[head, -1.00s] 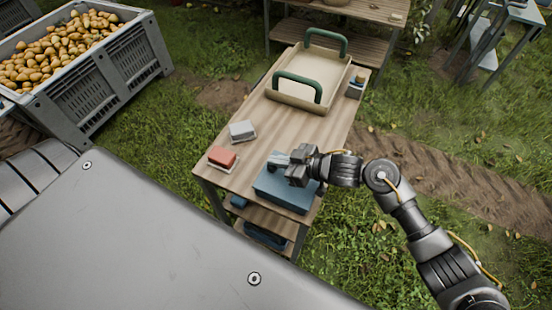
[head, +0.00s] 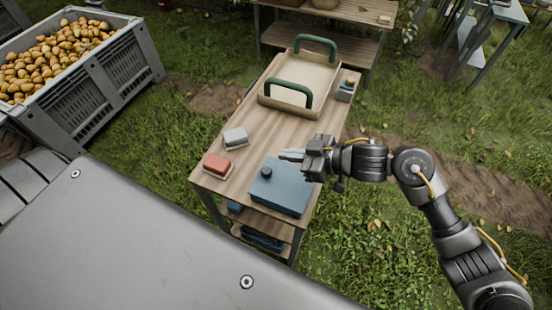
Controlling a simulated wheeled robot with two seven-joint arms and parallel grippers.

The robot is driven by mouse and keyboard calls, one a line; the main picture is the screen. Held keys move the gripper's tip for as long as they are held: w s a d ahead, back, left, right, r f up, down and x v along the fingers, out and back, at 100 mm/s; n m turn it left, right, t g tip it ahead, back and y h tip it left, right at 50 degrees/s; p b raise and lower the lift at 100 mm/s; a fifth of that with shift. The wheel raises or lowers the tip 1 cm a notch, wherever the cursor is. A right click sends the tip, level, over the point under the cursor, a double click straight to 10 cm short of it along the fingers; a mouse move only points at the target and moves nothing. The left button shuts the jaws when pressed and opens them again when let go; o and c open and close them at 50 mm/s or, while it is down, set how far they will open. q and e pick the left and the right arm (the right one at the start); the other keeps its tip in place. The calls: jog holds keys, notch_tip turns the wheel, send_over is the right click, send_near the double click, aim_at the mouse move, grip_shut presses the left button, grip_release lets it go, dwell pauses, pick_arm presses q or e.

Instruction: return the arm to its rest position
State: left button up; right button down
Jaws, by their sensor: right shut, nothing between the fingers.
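My right arm comes in from the lower right in the head view. Its right gripper (head: 291,155) is shut and empty. It hangs above the right side of the wooden table (head: 270,135), over the far edge of a blue box (head: 281,190), apart from it. The blue box has a dark round knob on top and lies at the table's near end. My left gripper is not in view.
A tray with green handles (head: 299,85) stands at the table's far end, with a small dark block (head: 346,90) beside it. A red block (head: 217,164) and a grey block (head: 235,138) lie at left. A crate of pears (head: 88,85) stands at upper left. Grass lies to the right.

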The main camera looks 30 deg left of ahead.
jog(key=shift+d+r, duration=0.95)
jog(key=shift+r, duration=0.1)
